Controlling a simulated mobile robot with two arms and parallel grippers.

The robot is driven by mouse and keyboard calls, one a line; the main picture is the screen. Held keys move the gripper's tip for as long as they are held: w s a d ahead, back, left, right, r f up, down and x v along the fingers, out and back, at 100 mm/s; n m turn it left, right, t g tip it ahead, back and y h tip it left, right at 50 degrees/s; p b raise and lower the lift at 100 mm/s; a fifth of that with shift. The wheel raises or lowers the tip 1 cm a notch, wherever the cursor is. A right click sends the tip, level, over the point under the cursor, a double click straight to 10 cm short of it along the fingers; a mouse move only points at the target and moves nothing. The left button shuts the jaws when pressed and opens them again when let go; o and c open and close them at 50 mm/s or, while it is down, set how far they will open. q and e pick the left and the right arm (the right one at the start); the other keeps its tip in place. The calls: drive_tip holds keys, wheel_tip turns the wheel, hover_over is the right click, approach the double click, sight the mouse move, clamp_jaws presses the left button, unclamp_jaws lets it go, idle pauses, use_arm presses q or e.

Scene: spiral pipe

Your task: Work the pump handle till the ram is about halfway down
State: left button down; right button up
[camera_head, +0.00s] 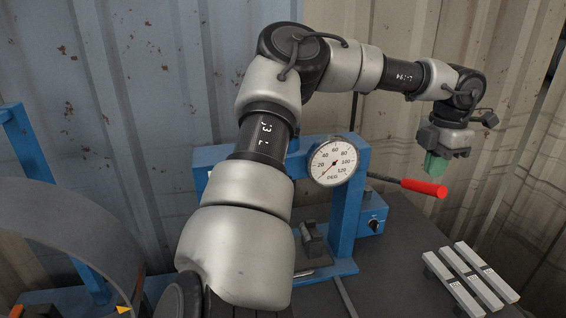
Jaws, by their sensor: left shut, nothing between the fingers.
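The pump handle is a dark rod ending in a red grip (424,188), sticking out to the right of the blue press frame (350,215). My left arm crosses the middle of the view and hides much of the press. My left gripper (435,165), with green fingertips, is shut and empty. In the picture it hangs just above the red grip; whether it touches cannot be told. The ram itself is not clearly visible behind my arm. A dark metal block (313,243) sits low in the frame. The right gripper is not in view.
A round dial (333,162) marked DEG is on the press, its red needle pointing lower left. Pale bars (470,278) lie on the dark bench at right. A large curved metal strip (75,235) stands at left.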

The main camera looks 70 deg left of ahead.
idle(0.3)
use_arm(q)
drive_tip(key=shift+f, duration=0.15)
drive_tip(key=shift+f+b, duration=0.9)
drive_tip(key=shift+f, duration=0.05)
wheel_tip(320, 180, down, 8)
drive_tip(key=d+b, duration=0.2)
drive_tip(key=b, duration=0.5)
drive_tip(key=shift+d+f, duration=0.15)
drive_tip(key=shift+d, duration=0.05)
drive_tip(key=shift+s+f, duration=0.1)
drive_tip(key=shift+s, duration=0.05)
wheel_tip(320, 180, down, 7)
drive_tip(key=b, duration=0.5)
drive_tip(key=r+p, duration=0.4)
drive_tip(key=r, duration=0.2)
drive_tip(key=a+r+p, duration=0.1)
drive_tip(key=r+p, duration=0.3)
drive_tip(key=r, duration=0.2)
drive_tip(key=a+r+p, duration=0.1)
drive_tip(key=r+p, duration=0.3)
drive_tip(key=r, duration=0.1)
drive_tip(key=shift+a+r, duration=0.2)
drive_tip(key=shift+r, duration=0.2)
drive_tip(key=shift+f, duration=0.1)
